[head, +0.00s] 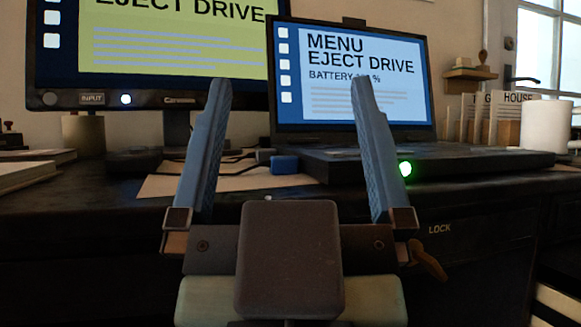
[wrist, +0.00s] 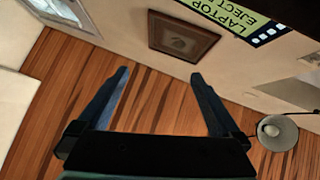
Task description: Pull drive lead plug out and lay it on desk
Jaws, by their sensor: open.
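My gripper (head: 291,88) is raised in front of the desk, its two blue-grey fingers wide apart with nothing between them. In the head view a small blue block, which looks like the drive lead plug (head: 285,163), sits against the left side of the open laptop (head: 430,163). It shows between my fingers, farther back. A dark lead runs left from near it toward a flat dark box (head: 133,162), possibly the drive. I cannot tell how deep the plug sits. The wrist view shows my open gripper (wrist: 160,74) but no plug.
A large monitor (head: 60,98) stands at the left, a white cylinder (head: 548,127) at the right. A brown sheet (head: 160,186) lies on the desk (head: 90,205) left of the laptop. A key (head: 428,260) sticks out of the desk front. The wrist view shows a lamp (wrist: 278,132).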

